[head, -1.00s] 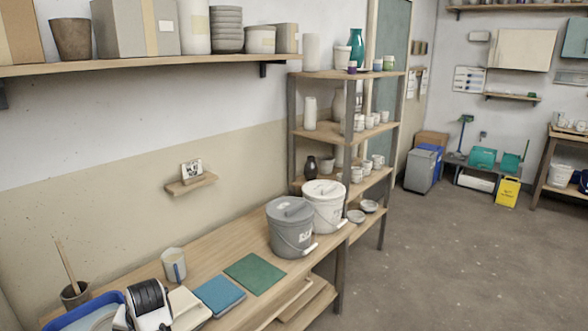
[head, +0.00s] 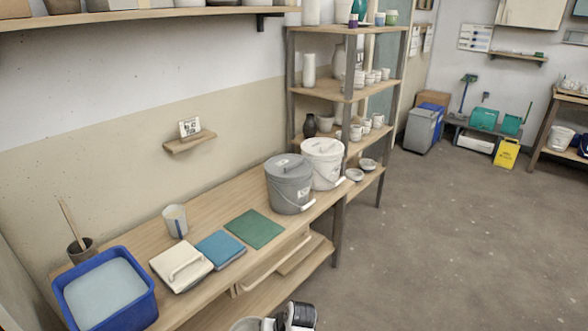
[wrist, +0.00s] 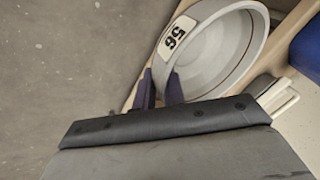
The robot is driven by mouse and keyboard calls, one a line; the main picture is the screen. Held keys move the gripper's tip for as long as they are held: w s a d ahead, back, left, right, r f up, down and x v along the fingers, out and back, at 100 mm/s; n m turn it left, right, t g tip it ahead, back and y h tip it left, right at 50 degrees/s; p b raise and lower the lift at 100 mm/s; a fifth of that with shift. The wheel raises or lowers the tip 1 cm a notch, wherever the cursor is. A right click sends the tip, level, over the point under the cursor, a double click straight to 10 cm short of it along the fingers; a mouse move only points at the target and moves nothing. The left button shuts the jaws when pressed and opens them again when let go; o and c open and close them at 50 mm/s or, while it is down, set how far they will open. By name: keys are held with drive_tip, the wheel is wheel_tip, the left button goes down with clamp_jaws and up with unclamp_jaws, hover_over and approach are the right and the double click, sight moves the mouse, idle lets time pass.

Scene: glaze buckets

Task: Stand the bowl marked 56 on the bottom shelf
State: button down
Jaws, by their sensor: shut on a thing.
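In the head view the bowl (head: 246,325) shows only in part at the bottom edge, beside my gripper (head: 272,323), in front of the bench. The shelf unit at the bench's far end has a lowest visible shelf (head: 372,181) with two small bowls (head: 361,169) at its front. The lower part of that unit is hidden behind the bench.
On the bench (head: 205,260) are a blue tub (head: 105,290), a grey lidded bucket (head: 289,184), a white bucket (head: 323,164), a cup (head: 175,221) and flat tiles (head: 254,229). The bench has a lower shelf (head: 300,257). The floor (head: 460,240) to the right is clear.

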drive_tip(key=s+d+f, duration=0.5)
drive_tip(key=d, duration=0.2)
wheel_tip(320, 180, down, 9)
drive_tip(key=b, duration=0.9)
drive_tip(key=shift+w+a+f+b, duration=0.15)
drive_tip(key=shift+w+b, duration=0.15)
